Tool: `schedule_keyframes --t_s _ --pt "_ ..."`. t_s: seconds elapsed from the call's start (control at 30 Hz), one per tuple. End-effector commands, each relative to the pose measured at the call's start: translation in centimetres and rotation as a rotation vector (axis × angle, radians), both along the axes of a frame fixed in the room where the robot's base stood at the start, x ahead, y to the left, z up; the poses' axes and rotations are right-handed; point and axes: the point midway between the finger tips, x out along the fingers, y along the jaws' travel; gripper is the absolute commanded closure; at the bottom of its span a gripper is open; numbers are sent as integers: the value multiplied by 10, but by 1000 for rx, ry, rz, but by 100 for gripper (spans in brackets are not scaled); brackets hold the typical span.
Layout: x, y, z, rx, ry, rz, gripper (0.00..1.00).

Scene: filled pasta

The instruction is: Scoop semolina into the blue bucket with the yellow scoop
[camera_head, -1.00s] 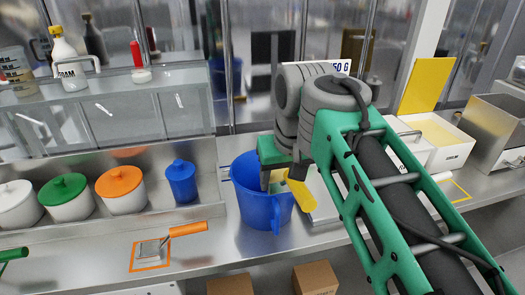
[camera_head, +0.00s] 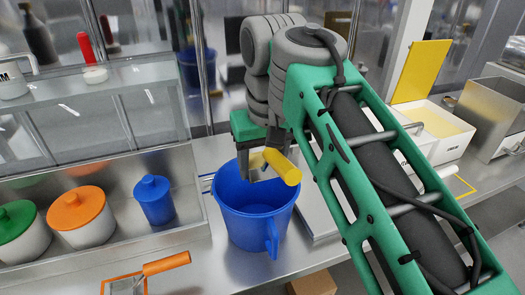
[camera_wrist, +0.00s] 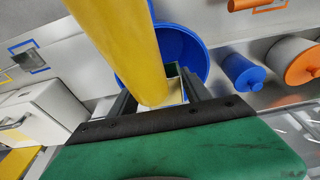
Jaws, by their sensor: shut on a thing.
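My gripper (camera_head: 262,165) is shut on the yellow scoop (camera_head: 283,167), just above the back part of the blue bucket's mouth. The scoop's thick yellow handle points toward the right and slightly down in the head view. In the wrist view the handle (camera_wrist: 118,45) fills the upper left, and the scoop's bowl is mostly hidden behind the handle and fingers. The blue bucket (camera_head: 245,225) stands upright on the steel counter, handle to the front. It also shows behind the scoop in the wrist view (camera_wrist: 190,50). I cannot see whether the bucket or scoop holds semolina.
A white bin (camera_head: 420,140) with pale yellow contents and a raised yellow lid (camera_head: 420,70) stands at the right. A small blue canister (camera_head: 154,200) and an orange-lidded pot (camera_head: 82,215) stand left of the bucket. An orange-handled tool (camera_head: 165,264) lies in front.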

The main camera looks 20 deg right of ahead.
Motion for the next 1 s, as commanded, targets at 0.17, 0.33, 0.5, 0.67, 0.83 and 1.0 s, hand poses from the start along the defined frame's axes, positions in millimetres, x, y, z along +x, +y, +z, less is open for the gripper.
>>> schedule_keyframes --t_s 0.17,0.33,0.5,0.67,0.83,1.0 --pt "4 0 5 0 88 1 84" --pt "7 0 7 0 155 1 84" --pt "10 0 9 1 219 1 84" --pt "14 0 11 1 276 1 84" --pt "17 0 13 1 335 1 84" --pt "19 0 15 1 395 1 84"
